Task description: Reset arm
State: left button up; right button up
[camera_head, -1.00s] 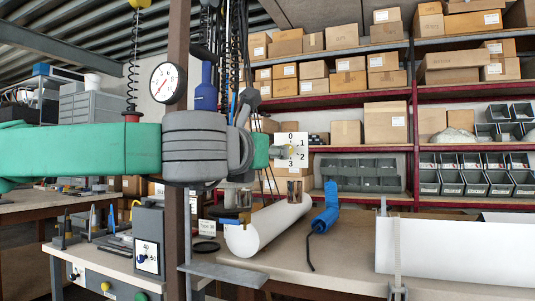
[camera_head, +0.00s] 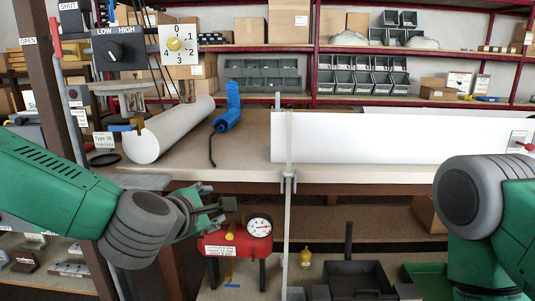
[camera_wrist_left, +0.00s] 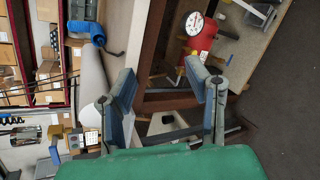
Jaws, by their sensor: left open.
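My left arm comes in from the left in the head view, and its left gripper (camera_head: 217,206) is beside a red device with a round dial (camera_head: 235,242), in front of the workbench edge. In the left wrist view the two fingers of the gripper (camera_wrist_left: 162,82) stand wide apart with nothing between them. The red device (camera_wrist_left: 197,38) shows beyond the fingertips there. My right arm (camera_head: 485,205) shows at the right edge of the head view. Its gripper is out of the picture.
The workbench (camera_head: 240,172) carries a white tube (camera_head: 170,130), a blue tool (camera_head: 229,115) and a long white profile (camera_head: 380,138). A dark post (camera_head: 48,90) stands at the left. A lower shelf holds a black tray (camera_head: 358,280). Shelves with boxes and bins fill the back.

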pick_arm(q)
jog(key=s+a+f+m+g+p, duration=0.1)
jog(key=s+f+m+g, duration=0.1)
jog(key=s+f+m, duration=0.45)
jog(key=s+a+f+m+g, duration=0.1)
jog(key=s+f+g, duration=0.15)
jog(key=f, duration=0.65)
jog(key=s+a+f+m+g+p, duration=0.1)
jog(key=s+f+m+g, duration=0.15)
jog(key=s+f, duration=0.35)
jog(key=s+a+f+m+g+y, duration=0.1)
jog(key=s+a+f+m, duration=0.2)
jog(key=s, duration=0.4)
jog(key=s+a+f+m+g+y+p, duration=0.1)
jog(key=s+a+f+m+g, duration=0.1)
jog(key=s+a+f+m, duration=0.2)
jog(key=s+a+f+m+g+y, duration=0.1)
jog(key=s+a+f+m, duration=0.3)
jog(key=s, duration=0.5)
jog(key=shift+s+a+m+g+p, duration=0.35)
jog(key=shift+a+m+g, duration=0.3)
jog(key=shift+a, duration=0.6)
